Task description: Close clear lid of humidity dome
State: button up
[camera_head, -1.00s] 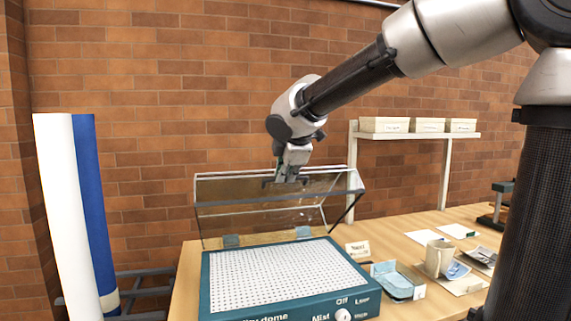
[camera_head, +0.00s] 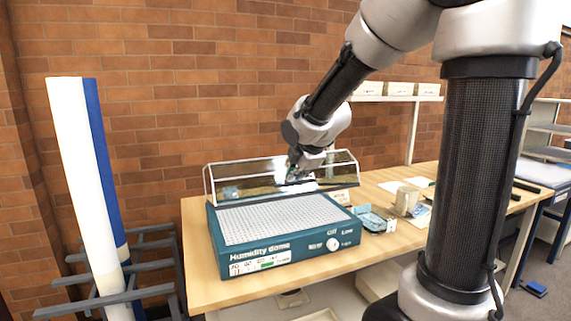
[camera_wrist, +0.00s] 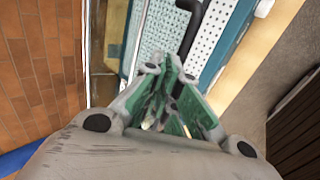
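The humidity dome has a teal base (camera_head: 290,246) with a white perforated top (camera_head: 275,218), and it stands on the wooden table. Its clear lid (camera_head: 240,180) is open, raised and tilted at the back of the base. My gripper (camera_head: 293,176) is at the lid's front side, over the rear of the base. In the wrist view, my gripper's green-padded fingers (camera_wrist: 172,64) converge and look shut. A black curved handle (camera_wrist: 191,30) lies just beyond the fingertips. I cannot tell whether they touch it.
A blue tray (camera_head: 372,219) and a beige mug (camera_head: 406,200) stand right of the dome. White and blue rolls (camera_head: 82,170) stand in a rack at left. A shelf with pale boxes (camera_head: 398,89) is behind. A brick wall backs the table.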

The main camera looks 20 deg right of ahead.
jog(key=o, duration=0.3)
jog(key=shift+w+d, duration=0.15)
jog(key=shift+d, duration=0.1)
jog(key=shift+o, duration=0.8)
jog(key=shift+a+r, duration=0.1)
jog(key=v, duration=1.2)
jog(key=s+d+f+m+g, duration=0.1)
jog(key=s+f+m, duration=0.3)
jog(key=s+m, duration=0.5)
jog(key=s+d+f+m+g, duration=0.2)
jog(key=s+f+m+g, duration=0.1)
jog(key=s+m, duration=0.6)
jog(key=s+f, duration=0.1)
jog(key=s, duration=0.2)
jog(key=shift+s+d, duration=0.2)
jog(key=shift+s, duration=0.05)
